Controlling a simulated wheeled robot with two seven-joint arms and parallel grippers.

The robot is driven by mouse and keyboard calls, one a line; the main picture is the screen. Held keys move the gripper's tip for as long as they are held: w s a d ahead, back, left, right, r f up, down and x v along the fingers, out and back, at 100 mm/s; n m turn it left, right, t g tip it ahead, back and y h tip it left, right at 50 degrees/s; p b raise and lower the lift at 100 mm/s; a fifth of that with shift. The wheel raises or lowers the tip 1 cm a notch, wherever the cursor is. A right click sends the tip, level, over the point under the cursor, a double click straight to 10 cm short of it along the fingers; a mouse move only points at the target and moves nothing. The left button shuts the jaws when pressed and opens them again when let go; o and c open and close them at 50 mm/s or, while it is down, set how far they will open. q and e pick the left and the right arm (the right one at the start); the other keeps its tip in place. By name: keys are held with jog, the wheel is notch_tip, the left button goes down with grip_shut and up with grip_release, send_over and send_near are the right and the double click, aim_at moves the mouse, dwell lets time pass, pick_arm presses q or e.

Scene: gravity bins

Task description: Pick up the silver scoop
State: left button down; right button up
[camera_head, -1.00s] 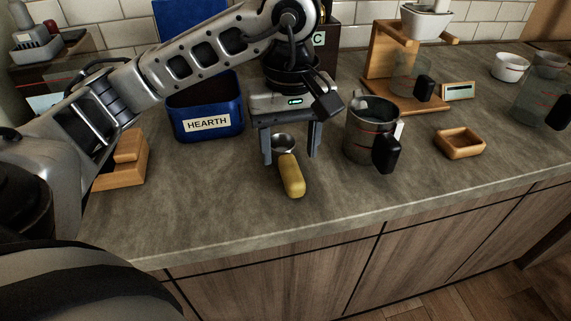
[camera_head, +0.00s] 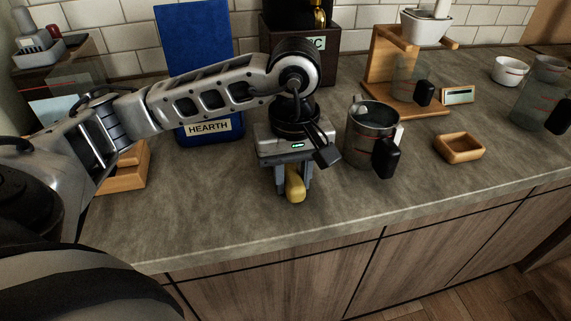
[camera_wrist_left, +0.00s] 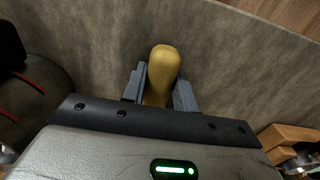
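The silver scoop lies on the counter; its yellow handle (camera_head: 295,186) shows between the fingers of my left gripper (camera_head: 292,188). The scoop's metal bowl is hidden under the gripper. In the left wrist view the rounded yellow handle (camera_wrist_left: 162,72) stands out between the two grey fingers of the left gripper (camera_wrist_left: 160,90), which sit close against its sides. The left gripper points down and is shut on the handle, low at the counter. My right gripper is not in view.
A blue HEARTH bin (camera_head: 190,40) and a dark bin (camera_head: 286,38) stand behind. A wooden block (camera_head: 126,180) is at left, a small wooden tray (camera_head: 459,148) at right. The front counter is clear.

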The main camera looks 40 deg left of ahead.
pick_arm(q)
jog(key=shift+r, duration=0.15)
jog(key=shift+r, duration=0.2)
jog(key=r, duration=0.3)
jog(key=shift+s+d+r, duration=0.1)
jog(key=shift+d+r, duration=0.1)
jog(key=shift+d, duration=0.1)
jog(key=s+d+r, duration=0.7)
jog(key=d+r, duration=0.2)
jog(key=d, duration=0.2)
jog(key=shift+s, duration=0.15)
jog(key=shift+d, duration=0.1)
